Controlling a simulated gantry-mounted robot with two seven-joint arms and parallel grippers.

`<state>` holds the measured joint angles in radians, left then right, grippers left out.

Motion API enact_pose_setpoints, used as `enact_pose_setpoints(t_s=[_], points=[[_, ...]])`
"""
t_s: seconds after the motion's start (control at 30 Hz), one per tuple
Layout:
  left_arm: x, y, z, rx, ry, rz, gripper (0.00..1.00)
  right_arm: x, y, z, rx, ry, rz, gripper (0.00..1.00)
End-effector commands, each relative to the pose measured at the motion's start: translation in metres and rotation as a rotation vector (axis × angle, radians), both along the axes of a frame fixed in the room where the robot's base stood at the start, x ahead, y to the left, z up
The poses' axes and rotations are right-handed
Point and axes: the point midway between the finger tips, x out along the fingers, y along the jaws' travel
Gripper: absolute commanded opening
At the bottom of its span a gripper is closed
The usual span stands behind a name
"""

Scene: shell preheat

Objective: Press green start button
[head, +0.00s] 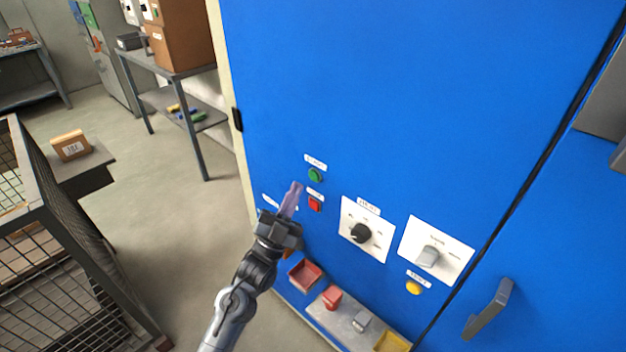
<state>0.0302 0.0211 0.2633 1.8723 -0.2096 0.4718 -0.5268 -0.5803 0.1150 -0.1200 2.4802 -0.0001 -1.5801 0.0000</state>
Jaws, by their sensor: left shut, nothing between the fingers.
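The green start button (315,175) is on the blue cabinet front (400,90), under a small white label. A red button (315,204) sits just below it. My left gripper (296,187) is shut and empty, its purple-grey fingertips pointing up toward the green button from the lower left. The tips appear a little short of the green button and beside the red one. I cannot tell how far they are from the panel surface. My right gripper does not show.
Right of the buttons are a black dial (360,233), a grey switch (428,257) and a yellow button (413,287). A ledge below holds a red bin (305,274) and small parts. A wire cage (60,260) stands at left. The floor between is clear.

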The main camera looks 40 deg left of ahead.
Motion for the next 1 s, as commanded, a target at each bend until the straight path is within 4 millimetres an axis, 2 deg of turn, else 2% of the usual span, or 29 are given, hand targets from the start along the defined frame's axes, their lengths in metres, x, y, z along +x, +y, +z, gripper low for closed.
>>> enact_pose_setpoints(t_s=[0.3,1.0], points=[[0.020,-0.002,0.000,0.001,0.000,0.001,0.00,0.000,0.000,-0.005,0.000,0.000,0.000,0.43],[0.022,-0.002,0.000,0.001,0.001,0.002,0.00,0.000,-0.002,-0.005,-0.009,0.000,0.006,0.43]])
